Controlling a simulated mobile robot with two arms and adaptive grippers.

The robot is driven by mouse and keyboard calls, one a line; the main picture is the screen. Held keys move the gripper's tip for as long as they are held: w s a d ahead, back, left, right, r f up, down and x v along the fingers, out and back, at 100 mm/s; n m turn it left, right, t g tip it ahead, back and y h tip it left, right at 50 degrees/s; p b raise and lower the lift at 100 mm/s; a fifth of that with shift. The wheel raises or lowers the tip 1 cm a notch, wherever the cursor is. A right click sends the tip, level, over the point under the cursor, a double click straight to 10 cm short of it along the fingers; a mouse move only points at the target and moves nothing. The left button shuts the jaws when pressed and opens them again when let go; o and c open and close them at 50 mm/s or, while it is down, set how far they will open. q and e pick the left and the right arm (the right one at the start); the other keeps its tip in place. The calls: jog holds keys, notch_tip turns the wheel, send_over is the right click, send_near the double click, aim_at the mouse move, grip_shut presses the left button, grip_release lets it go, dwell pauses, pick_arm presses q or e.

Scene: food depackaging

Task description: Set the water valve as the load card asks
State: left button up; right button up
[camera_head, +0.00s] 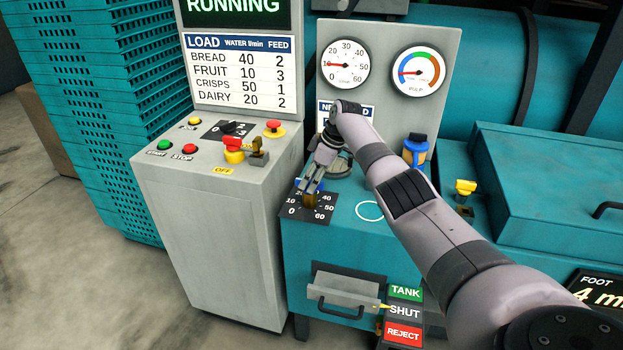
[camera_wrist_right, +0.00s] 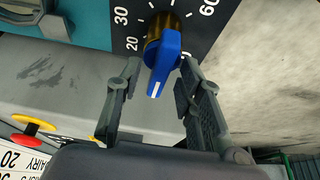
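The water valve is a blue knob with a white tip mark (camera_wrist_right: 164,62) on a dark dial plate (camera_head: 307,213) numbered 0 to 60. In the wrist view its white tip points down, between the 20 and a partly covered 0; the numbers there are hidden. My right gripper (camera_head: 311,186) is over the valve, its fingers apart on either side of the knob, the right finger closer. The load card (camera_head: 345,105) is mostly hidden behind my right arm and cannot be read. The water gauge (camera_head: 343,64) has its red needle pointing left. My left gripper is not in view.
The load table (camera_head: 240,73) lists bread 40, fruit 10, crisps 50, dairy 20 for water. The grey console (camera_head: 218,200) has several buttons and a red-yellow switch. A pulp gauge (camera_head: 415,72), a blue-capped fitting (camera_head: 416,147) and a drawer (camera_head: 345,288) are nearby.

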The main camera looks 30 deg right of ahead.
jog(key=v, duration=1.2)
dwell(0.3)
